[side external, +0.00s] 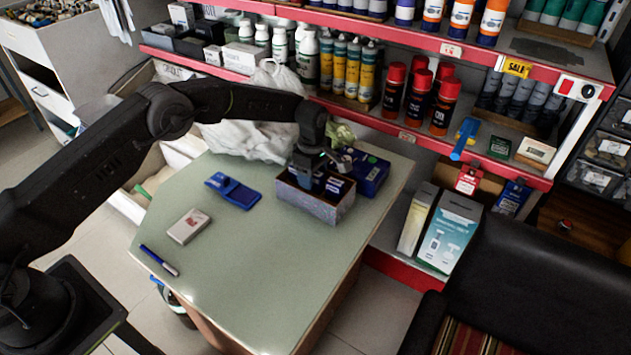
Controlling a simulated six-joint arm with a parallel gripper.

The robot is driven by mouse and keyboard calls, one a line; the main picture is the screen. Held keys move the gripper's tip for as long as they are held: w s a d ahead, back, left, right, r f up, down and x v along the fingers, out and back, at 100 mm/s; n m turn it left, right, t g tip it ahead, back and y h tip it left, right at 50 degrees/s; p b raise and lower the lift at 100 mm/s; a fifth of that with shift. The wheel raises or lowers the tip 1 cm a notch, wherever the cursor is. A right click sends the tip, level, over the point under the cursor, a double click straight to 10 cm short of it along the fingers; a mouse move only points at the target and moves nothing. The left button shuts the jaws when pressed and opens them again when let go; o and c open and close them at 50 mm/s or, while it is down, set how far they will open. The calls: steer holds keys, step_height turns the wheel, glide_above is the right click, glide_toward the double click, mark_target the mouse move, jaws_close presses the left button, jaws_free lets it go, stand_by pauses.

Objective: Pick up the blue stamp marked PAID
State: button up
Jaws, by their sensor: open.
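My gripper (322,166) is open and points down over an open grey box (318,208) near the back right of the table. Dark blue blocks with small pale labels, which look like stamps (335,185), stand inside the box. The labels are too small to read, so I cannot tell which one is marked PAID. The gripper's fingers are close above or among these blocks and partly hide them. I cannot tell whether they touch one.
A dark blue carton (370,173) stands right behind the box. A blue flat object (232,190), a small white box (188,226) and a blue pen (160,260) lie on the green table (250,285). White plastic bags (250,135) and stocked red-edged shelves stand behind. The table's front is clear.

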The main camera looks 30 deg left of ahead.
step_height(320, 180, down, 2)
